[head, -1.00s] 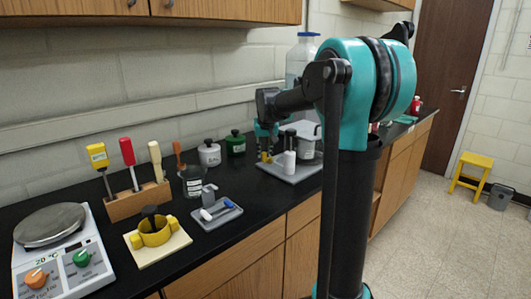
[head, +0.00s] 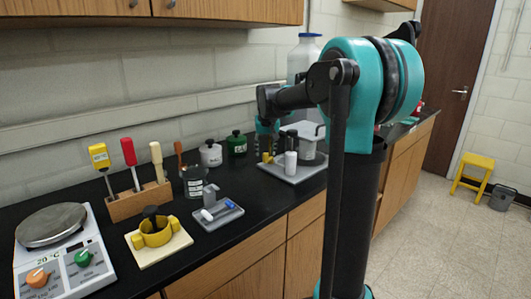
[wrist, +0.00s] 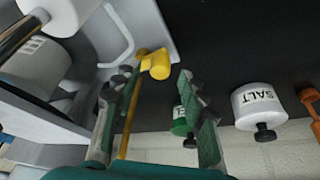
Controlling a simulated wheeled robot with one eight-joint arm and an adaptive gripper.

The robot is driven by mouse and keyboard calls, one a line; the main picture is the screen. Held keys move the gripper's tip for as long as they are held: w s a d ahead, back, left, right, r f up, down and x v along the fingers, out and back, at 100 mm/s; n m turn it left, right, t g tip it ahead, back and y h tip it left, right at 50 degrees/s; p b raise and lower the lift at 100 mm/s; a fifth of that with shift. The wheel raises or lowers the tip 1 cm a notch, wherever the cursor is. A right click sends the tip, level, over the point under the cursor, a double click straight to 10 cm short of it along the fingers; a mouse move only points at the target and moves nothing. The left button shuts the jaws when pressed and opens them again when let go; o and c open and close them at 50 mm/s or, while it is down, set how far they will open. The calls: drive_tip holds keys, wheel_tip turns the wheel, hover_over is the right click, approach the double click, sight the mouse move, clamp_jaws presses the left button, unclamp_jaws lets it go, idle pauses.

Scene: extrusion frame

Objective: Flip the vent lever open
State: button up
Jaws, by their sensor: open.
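The vent lever appears to be the yellow piece (wrist: 155,66) in the wrist view, with a rounded knob and a thin yellow rod running down beside my left finger. It also shows as a small yellow spot in the head view (head: 266,157). It is at the edge of a grey tray (head: 301,176) that carries a white-lidded vessel (head: 304,133). My gripper (wrist: 160,77) is open, its two dark green fingers apart. The knob is beyond the fingertips, nearer the left one; I cannot tell whether they touch. In the head view my gripper (head: 267,141) is small and partly hidden.
A white jar labelled SALT (wrist: 260,107) and a green jar (wrist: 181,121) stand near my right finger. A white cylinder (head: 291,163) stands on the tray. A large bottle (head: 304,62) is behind. A beaker (head: 195,182) and a tool rack (head: 138,201) are left.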

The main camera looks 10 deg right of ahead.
drive_tip(key=v, duration=1)
drive_tip(key=shift+r, duration=0.2)
drive_tip(key=shift+s, duration=0.25)
